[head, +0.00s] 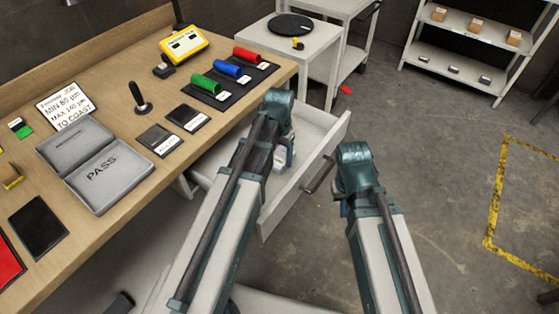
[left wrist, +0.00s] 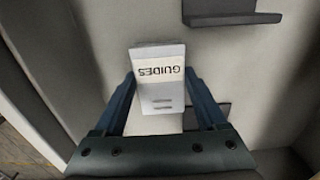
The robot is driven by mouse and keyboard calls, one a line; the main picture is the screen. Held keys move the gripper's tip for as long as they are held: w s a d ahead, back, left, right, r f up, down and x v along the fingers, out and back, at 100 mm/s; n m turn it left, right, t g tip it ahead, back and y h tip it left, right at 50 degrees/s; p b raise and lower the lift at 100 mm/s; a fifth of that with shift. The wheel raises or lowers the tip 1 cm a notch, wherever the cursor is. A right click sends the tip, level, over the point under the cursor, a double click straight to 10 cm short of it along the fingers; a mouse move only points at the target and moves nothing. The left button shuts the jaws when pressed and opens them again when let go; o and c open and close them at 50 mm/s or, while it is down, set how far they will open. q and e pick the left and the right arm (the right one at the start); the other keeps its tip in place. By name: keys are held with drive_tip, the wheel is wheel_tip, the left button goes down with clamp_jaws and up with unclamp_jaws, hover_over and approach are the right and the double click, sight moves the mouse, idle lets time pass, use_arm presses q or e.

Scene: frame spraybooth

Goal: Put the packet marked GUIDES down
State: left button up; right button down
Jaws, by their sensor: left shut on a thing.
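The packet marked GUIDES (left wrist: 160,88) is a pale grey-white block with dark lettering, upside down in the left wrist view. My left gripper (left wrist: 160,74) is shut on it, one finger on each side. The packet is above or in the open drawer (head: 331,143); whether it touches the drawer floor I cannot tell. In the head view my left arm reaches over the drawer and hides most of the gripper. My right arm is to the right of the drawer; its fingers are hidden.
Dark pieces (left wrist: 232,18) lie on the drawer's pale floor. The workbench (head: 125,235) at left holds a PASS case (head: 104,178), coloured cylinders (head: 228,69) and a yellow device (head: 184,43). A white table (head: 315,42) and shelf rack (head: 455,65) stand behind. The floor at right is open.

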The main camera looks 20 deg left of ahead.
sight(279, 158)
use_arm(q)
drive_tip(key=shift+f, duration=0.15)
drive_tip(key=o, duration=1.5)
drive_tip(key=shift+c, duration=0.2)
wheel_tip(279, 158, up, 12)
drive_tip(key=p, duration=1.2)
drive_tip(key=s+d+y, duration=0.1)
drive_tip(key=s+d, duration=0.9)
drive_tip(key=s, duration=0.4)
drive_tip(key=shift+s+d+r, duration=0.15)
drive_tip(key=shift+d+r, duration=0.05)
drive_tip(key=shift+d, duration=0.05)
